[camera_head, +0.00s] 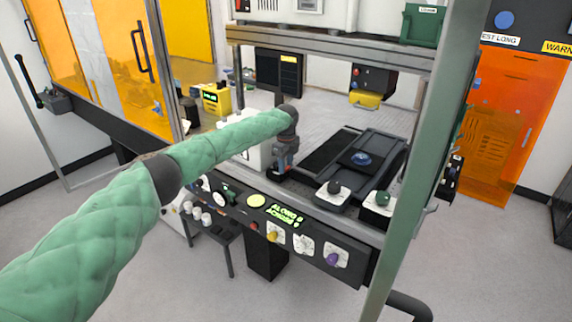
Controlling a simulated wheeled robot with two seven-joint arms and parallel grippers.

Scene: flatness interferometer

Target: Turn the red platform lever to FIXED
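My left arm, in a green quilted sleeve, reaches in from the left. Its gripper (281,170) points down over the instrument bed, behind the front control panel (318,246). The fingers are small and dark, so I cannot tell whether they are open or shut. I cannot make out a red platform lever for certain. A small red part (254,226) shows on the front panel, below and left of the gripper, apart from it; its shape and any FIXED label are too small to read. My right gripper is not in view.
The panel carries a lit green display (286,214), a yellow knob (272,236) and a purple knob (333,258). A dark stage (378,148) with a blue disc (360,159) lies right of the gripper. A grey-green post (425,130) crosses the right side.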

